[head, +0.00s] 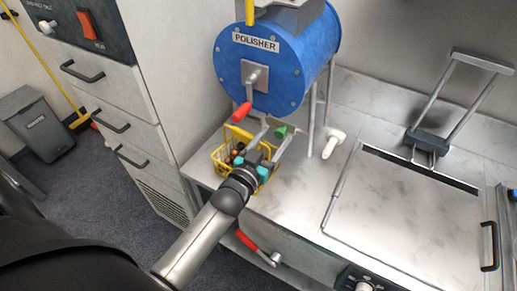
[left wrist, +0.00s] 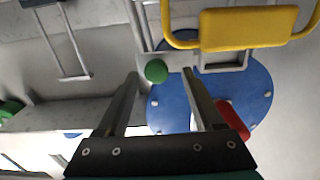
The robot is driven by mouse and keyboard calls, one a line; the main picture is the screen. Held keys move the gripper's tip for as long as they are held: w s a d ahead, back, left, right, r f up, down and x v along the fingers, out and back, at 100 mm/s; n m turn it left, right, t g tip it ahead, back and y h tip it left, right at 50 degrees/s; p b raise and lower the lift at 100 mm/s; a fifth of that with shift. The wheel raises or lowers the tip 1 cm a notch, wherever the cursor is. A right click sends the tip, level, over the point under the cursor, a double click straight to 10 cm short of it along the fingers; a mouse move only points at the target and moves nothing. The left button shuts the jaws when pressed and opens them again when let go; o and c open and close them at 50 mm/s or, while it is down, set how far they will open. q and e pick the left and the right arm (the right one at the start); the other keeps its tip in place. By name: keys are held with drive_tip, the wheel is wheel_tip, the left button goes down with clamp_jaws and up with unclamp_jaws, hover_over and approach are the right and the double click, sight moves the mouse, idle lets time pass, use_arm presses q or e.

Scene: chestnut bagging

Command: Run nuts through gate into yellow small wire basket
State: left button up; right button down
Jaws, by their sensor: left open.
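The blue polisher drum (head: 270,62) stands on the counter with a red-handled crank (head: 242,112) on its face. The yellow wire basket (head: 218,157) sits below it with brown nuts (head: 237,153) inside, partly hidden by my left gripper. My left gripper (head: 277,134) is open, its fingers pointing at a green knob (head: 281,131) under the drum. In the left wrist view the round green knob (left wrist: 156,70) lies in the gap between the fingertips, nearer one finger; I cannot tell whether the tips reach past it. My right gripper is out of view.
A yellow grip on a loop (left wrist: 242,30), seemingly the basket's handle, is close to the fingers. A white peg-like object (head: 333,143) stands right of the drum's legs. A hinged plate with a frame (head: 410,205) fills the right counter. A red-handled lever (head: 246,240) juts below the counter edge.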

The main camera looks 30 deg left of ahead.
use_arm(q)
drive_tip(key=s, duration=1.4)
drive_tip(key=shift+s+a, duration=0.25)
drive_tip(key=shift+s, duration=0.1)
drive_tip(key=s+d+f+g+b, duration=0.1)
drive_tip(key=s+f+g+b, duration=0.15)
drive_tip(key=f, duration=0.95)
drive_tip(key=s+d+f+g+b, duration=0.1)
drive_tip(key=s+f+g+b, duration=0.2)
drive_tip(key=f, duration=0.9)
drive_tip(key=s+d+f+g+b, duration=0.1)
drive_tip(key=s+f+g+b, duration=0.2)
drive_tip(key=f, duration=0.8)
drive_tip(key=s+a+f+m+g+b, duration=0.1)
drive_tip(key=s+f+g+b, duration=0.3)
drive_tip(key=s+f, duration=1.4)
drive_tip(key=s+m+g, duration=0.1)
drive_tip(key=s+g, duration=0.1)
drive_tip(key=g, duration=0.2)
drive_tip(key=shift+f+y, duration=0.15)
drive_tip(key=shift+y, duration=0.15)
drive_tip(key=shift+s+g, duration=0.1)
drive_tip(key=shift+g, duration=0.15)
